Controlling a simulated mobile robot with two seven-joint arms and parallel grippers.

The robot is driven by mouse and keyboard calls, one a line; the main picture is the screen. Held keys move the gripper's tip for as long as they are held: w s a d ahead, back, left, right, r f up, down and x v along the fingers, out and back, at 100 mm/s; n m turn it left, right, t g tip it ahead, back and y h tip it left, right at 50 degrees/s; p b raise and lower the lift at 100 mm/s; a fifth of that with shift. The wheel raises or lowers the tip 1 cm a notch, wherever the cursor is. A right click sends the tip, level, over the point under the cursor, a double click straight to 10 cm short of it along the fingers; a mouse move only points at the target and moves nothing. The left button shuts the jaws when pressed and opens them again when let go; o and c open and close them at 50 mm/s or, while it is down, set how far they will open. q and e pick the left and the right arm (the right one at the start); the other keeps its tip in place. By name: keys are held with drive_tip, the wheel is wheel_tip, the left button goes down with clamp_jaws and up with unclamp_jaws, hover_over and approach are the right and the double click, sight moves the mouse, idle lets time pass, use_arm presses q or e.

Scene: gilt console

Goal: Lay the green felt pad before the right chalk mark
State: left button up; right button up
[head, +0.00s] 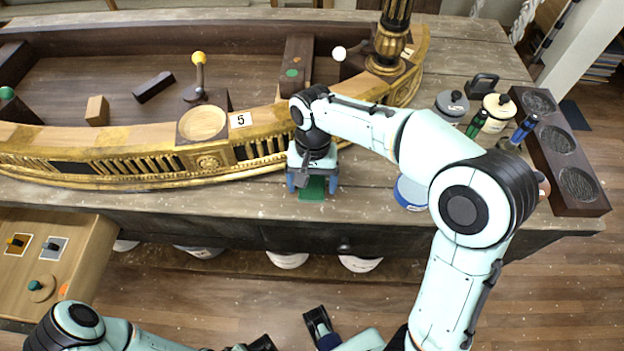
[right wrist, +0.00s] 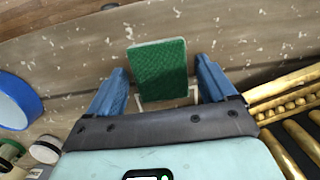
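The green felt pad (head: 313,188) is at the front strip of the grey wooden table, below the gilt console's curved front. In the right wrist view the pad (right wrist: 158,66) stands out between the two blue fingers, with narrow gaps at its sides. My right gripper (head: 312,186) points down around the pad and is open. A white chalk outline (right wrist: 190,96) shows beside the pad's near end, partly hidden by the pad and gripper. Only one chalk mark is clear. My left gripper is at the bottom edge of the head view, largely cut off.
The gilt console (head: 120,160) stands just behind the right gripper. A blue-rimmed round thing (head: 410,193) is to the right, partly behind my arm. Jars (head: 497,112) and a dark tray with round hollows (head: 565,155) stand further right. The table's front edge is close.

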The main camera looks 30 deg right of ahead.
sight(312, 180)
wheel_tip(312, 180, up, 12)
drive_tip(key=w+p, duration=0.1)
drive_tip(key=p, duration=0.1)
drive_tip(key=shift+w+d+r+p, duration=0.15)
drive_tip(key=shift+d+r+p, duration=0.05)
drive_tip(key=shift+d+p, duration=0.2)
idle(0.6)
